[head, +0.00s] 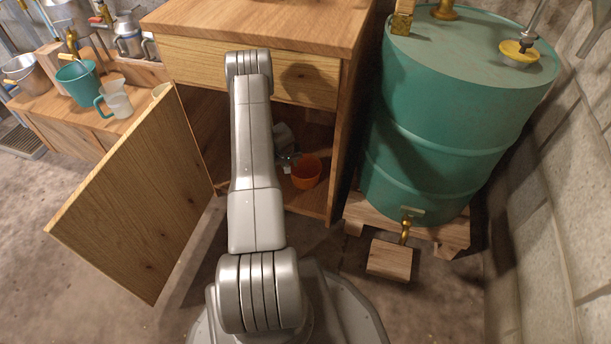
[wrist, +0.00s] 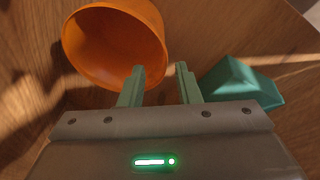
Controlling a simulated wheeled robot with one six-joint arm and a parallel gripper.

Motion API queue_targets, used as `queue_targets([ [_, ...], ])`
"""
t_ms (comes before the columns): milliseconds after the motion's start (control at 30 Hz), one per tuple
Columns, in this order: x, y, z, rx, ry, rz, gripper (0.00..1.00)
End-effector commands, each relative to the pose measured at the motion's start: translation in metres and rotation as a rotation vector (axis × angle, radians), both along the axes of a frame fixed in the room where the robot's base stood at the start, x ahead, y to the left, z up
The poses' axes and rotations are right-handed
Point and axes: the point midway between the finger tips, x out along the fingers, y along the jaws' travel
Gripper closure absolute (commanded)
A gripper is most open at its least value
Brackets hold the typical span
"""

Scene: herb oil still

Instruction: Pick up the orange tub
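The orange tub (head: 306,172) stands on the floor of the open wooden cabinet, near its right side. In the wrist view the orange tub (wrist: 115,42) is at the upper left, its open mouth showing. The right finger lies just right of the tub. In the head view my arm reaches into the cabinet and hides part of the inside.
A teal block-like object (wrist: 240,84) lies close beside the right finger. The cabinet door (head: 130,200) stands open to the left. The wooden cabinet top (head: 260,25) is above the opening. A green drum (head: 450,110) stands close on the right.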

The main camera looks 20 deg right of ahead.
Motion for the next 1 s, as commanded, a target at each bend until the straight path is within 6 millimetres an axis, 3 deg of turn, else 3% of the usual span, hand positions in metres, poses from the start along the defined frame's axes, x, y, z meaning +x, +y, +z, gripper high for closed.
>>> queue_targets([
  [267, 0.002, -0.002, -0.019, 0.0, 0.001, -0.001, 0.7],
  [533, 0.008, -0.006, -0.058, 0.0, 0.0, -0.001, 0.7],
  [767, 0.01, -0.007, -0.059, 0.0, -0.001, 0.0, 0.7],
  [800, 0.01, -0.007, -0.059, 0.0, -0.001, 0.0, 0.72],
  [933, 0.009, -0.007, -0.059, 0.0, 0.0, 0.0, 0.97],
  [1000, 0.009, -0.007, -0.059, 0.0, 0.0, 0.0, 1.0],
])
